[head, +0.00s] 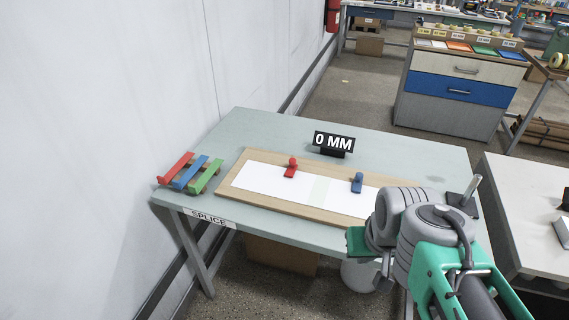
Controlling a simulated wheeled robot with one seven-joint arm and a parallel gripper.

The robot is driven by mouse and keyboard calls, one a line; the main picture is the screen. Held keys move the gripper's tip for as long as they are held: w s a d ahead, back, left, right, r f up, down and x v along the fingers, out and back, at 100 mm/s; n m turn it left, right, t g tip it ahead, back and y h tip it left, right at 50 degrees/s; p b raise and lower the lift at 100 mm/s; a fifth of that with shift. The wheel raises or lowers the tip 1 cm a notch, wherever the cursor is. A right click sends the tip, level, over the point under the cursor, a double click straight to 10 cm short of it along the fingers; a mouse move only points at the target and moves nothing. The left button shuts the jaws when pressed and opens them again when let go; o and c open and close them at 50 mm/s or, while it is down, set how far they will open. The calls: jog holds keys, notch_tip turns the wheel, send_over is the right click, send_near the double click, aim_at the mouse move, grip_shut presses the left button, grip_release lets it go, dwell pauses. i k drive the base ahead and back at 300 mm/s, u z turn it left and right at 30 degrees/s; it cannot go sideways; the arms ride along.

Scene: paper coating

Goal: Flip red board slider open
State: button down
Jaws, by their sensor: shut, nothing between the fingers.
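A red slider (291,168) stands at the back edge of a wooden board (230,199), its lower part reaching over a white paper strip (264,178). A similar blue slider (357,182) stands farther right on the same board. My arm comes in from the lower right, in front of the table. My gripper (384,274) shows only in part below the wrist. It is shut and empty, off the table's front edge and well to the right of the red slider. The arm hides the board's right end.
Red, blue and green bars (190,172) lie on a small rack at the table's left. A "0 MM" sign (333,143) stands behind the board. A grey post (470,190) stands at the right corner. A white table (525,200) is at right; the wall is left.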

aim_at(292, 169)
jog(key=u, duration=0.55)
jog(key=k, duration=0.65)
jog(key=u, duration=0.95)
jog(key=i, duration=1.05)
jog(key=u, duration=0.2)
